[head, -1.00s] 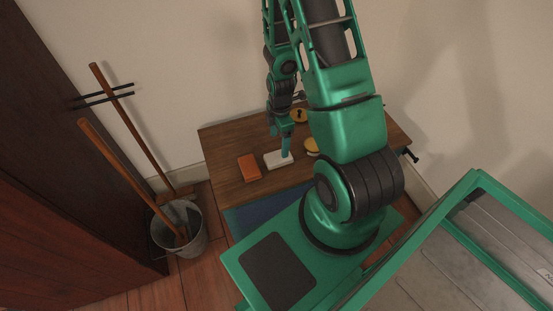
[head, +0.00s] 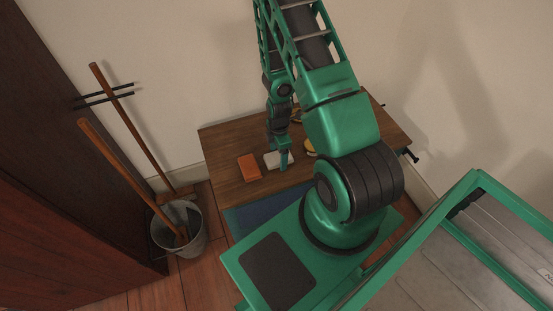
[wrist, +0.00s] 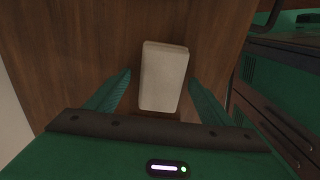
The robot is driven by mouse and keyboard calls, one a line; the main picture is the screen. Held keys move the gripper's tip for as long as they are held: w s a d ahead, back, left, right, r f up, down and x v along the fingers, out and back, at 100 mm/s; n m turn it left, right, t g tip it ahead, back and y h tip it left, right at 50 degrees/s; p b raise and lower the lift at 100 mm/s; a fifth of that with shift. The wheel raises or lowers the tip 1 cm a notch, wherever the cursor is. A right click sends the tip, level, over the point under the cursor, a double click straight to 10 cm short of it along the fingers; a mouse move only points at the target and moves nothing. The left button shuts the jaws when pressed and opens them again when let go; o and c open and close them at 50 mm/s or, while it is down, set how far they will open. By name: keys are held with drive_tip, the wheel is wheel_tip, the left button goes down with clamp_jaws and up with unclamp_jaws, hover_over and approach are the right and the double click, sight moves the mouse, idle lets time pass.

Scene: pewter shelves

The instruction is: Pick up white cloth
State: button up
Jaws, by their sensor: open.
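The white cloth (head: 272,160) is a small pale folded block lying flat on the wooden table (head: 228,150). In the wrist view the cloth (wrist: 163,76) lies between and just ahead of my two green fingers. My gripper (head: 283,160) is over the cloth's right side in the head view and hides part of it. In the wrist view my gripper (wrist: 170,85) is open, with a finger on each side of the cloth and a gap to both. I cannot tell how far above the table the fingertips are.
An orange block (head: 248,167) lies left of the cloth. A yellow round item (head: 309,147) sits to the right, partly hidden by my arm. A metal bucket (head: 181,230) with wooden-handled tools stands on the floor at left. The wall is behind the table.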

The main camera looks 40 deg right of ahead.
sight(278, 156)
drive_tip(key=shift+f, duration=0.1)
drive_tip(key=c, duration=1.2)
drive_tip(key=shift+r, duration=0.55)
wheel_tip(278, 156, up, 3)
drive_tip(key=shift+a+r, duration=0.1)
drive_tip(key=shift+r, duration=0.1)
drive_tip(key=s+a+r, duration=0.1)
drive_tip(key=a+r, duration=0.1)
drive_tip(key=a, duration=0.1)
drive_tip(key=s+a+r, duration=0.1)
drive_tip(key=a+r, duration=0.1)
drive_tip(key=a, duration=0.2)
drive_tip(key=s+a+r, duration=0.1)
drive_tip(key=a+r, duration=0.1)
drive_tip(key=a, duration=0.2)
drive_tip(key=shift+r, duration=0.25)
